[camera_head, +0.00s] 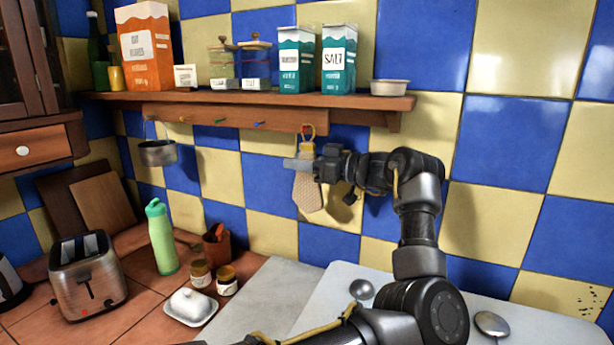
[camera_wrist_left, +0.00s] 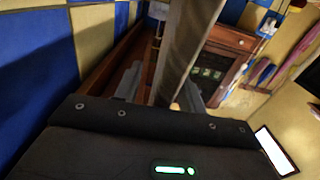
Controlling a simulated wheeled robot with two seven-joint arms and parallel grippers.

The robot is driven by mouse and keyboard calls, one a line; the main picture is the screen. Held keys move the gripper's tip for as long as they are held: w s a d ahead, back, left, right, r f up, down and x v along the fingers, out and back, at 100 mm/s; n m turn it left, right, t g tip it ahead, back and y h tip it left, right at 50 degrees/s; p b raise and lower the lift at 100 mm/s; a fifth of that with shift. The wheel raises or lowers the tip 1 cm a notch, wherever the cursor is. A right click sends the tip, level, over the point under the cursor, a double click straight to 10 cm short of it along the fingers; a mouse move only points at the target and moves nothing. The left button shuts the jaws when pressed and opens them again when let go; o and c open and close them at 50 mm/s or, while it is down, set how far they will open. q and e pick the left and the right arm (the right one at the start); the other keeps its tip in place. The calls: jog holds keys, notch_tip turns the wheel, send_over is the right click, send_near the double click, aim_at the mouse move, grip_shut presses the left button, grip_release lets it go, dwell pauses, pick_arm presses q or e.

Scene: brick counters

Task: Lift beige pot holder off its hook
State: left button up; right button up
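The beige pot holder (camera_head: 308,194) hangs from a hook on the rail under the wall shelf, its loop and upper part showing at the hook. My left gripper (camera_head: 299,164) reaches in from the right with its pale fingers across the holder's upper part, hiding some of it. In the left wrist view the holder (camera_wrist_left: 188,45) shows edge-on between the two fingers of the left gripper (camera_wrist_left: 162,90), closer to the right finger. The fingers stand apart, with a gap at the left finger. My right gripper is not in view.
The shelf (camera_head: 250,97) above carries boxes, jars and a small bowl. A metal pot (camera_head: 157,152) hangs farther left on the rail (camera_head: 210,118). A toaster (camera_head: 87,275), green bottle (camera_head: 161,238) and butter dish (camera_head: 190,307) stand on the counter. The tiled wall lies close behind the holder.

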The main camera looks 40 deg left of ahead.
pick_arm(q)
jog(key=shift+a, duration=0.1)
grip_shut()
jog(key=shift+r, duration=0.1)
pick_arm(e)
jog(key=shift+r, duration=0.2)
